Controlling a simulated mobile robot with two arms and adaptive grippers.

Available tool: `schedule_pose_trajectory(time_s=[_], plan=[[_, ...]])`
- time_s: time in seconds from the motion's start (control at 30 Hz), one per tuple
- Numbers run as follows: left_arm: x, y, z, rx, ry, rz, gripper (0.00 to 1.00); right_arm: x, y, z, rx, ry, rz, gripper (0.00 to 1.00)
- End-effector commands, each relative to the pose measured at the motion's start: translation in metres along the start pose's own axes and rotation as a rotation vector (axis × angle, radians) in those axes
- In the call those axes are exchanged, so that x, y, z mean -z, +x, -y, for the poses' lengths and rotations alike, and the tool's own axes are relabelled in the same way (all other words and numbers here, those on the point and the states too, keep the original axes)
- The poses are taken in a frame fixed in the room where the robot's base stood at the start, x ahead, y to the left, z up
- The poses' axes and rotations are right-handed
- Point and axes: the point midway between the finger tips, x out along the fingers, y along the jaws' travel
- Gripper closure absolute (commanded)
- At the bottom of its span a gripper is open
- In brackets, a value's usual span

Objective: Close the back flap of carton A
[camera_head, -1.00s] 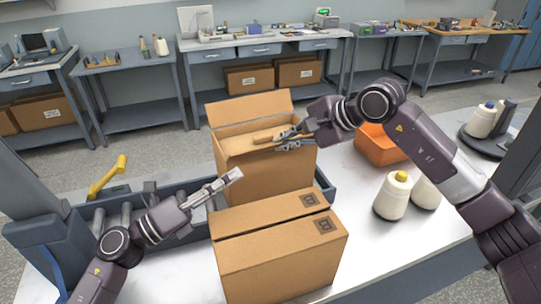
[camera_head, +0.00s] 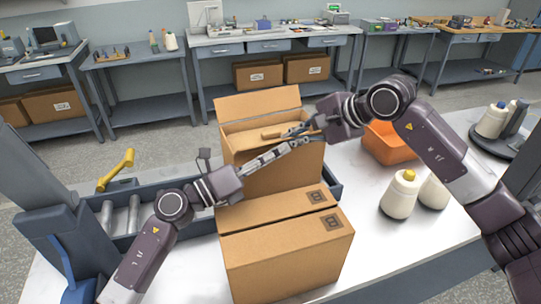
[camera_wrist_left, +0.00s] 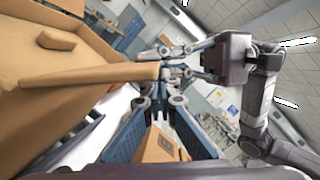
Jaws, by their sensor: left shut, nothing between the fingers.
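An open tan carton (camera_head: 272,172) stands at the back of the near bench. Its back flap (camera_head: 258,104) stands up, leaning backward. Inside its mouth lie tan pieces, one with a slot-like tab (camera_head: 272,133); the left wrist view shows tan cardboard (camera_wrist_left: 50,85) close by on the left. My left gripper (camera_head: 308,139) is shut and empty, reaching across the carton's front top edge. My right gripper (camera_head: 291,131) is over the carton's right side, close to the left fingers. The left fingers overlap it, so its jaw gap is unclear. Which carton is A cannot be read.
A closed carton (camera_head: 288,258) stands in front of the open one. An orange bin (camera_head: 383,146) and white cones with yellow tops (camera_head: 400,194) are to the right. A roller tray with a blue rim (camera_head: 335,190) and a yellow handle (camera_head: 116,170) are at left.

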Motion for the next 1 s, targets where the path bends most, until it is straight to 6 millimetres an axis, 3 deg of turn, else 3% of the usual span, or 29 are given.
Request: schedule_pose_trajectory(time_s=[0.67,0.83,1.0], plan=[[-0.017,0.003,0.001,-0.001,0.003,0.009,1.0,0.0,0.001,-0.002,-0.006,0.0,0.001,1.0],[-0.018,0.002,0.001,-0.001,0.003,0.011,1.0,0.0,0.001,-0.003,-0.008,0.0,0.001,0.79],[-0.016,0.003,0.001,0.0,0.003,0.008,1.0,0.0,0.001,-0.003,-0.007,0.0,0.001,0.78]])
